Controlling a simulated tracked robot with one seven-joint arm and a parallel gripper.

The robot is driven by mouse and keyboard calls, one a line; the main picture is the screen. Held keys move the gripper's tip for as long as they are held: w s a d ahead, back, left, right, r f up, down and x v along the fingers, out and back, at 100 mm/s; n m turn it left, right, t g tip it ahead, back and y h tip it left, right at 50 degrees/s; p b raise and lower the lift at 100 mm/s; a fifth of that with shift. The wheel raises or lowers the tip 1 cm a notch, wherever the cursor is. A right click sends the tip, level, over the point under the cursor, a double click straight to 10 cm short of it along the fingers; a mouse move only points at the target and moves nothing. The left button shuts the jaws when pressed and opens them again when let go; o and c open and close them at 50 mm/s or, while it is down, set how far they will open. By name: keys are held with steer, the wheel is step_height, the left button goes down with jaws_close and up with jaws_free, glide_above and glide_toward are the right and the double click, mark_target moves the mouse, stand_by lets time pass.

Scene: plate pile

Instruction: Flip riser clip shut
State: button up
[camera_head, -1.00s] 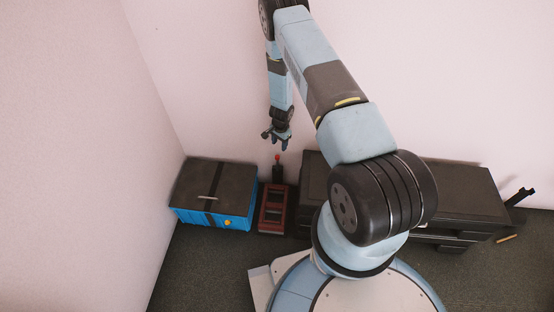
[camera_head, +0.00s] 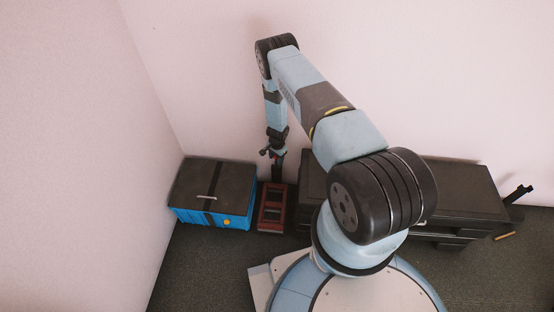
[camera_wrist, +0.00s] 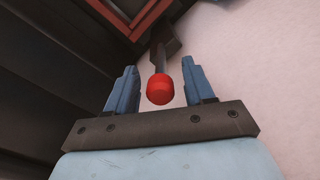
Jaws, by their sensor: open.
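A dark lever with a round red knob (camera_wrist: 160,90) shows in the wrist view. The knob lies between the two blue fingers of my gripper (camera_wrist: 159,68); the fingers are apart, with a gap on each side of the knob. In the head view my gripper (camera_head: 276,153) hangs at the lever's top and mostly hides the knob. The dark lever (camera_head: 277,174) stands upright at the back of a dark red frame (camera_head: 262,221) on the floor. I cannot tell which part is the riser clip.
A blue box with a dark lid (camera_head: 185,192) stands left of the red frame. A black cabinet (camera_head: 462,188) stands to the right. A pale wall (camera_head: 215,80) is close behind. Open dark floor (camera_head: 200,275) lies in front.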

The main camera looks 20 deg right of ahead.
steer(key=shift+f, duration=0.45)
steer(key=shift+c, duration=0.4)
jaws_close()
steer(key=shift+d, duration=0.3)
steer(key=shift+a, duration=0.15)
steer(key=shift+s, duration=0.1)
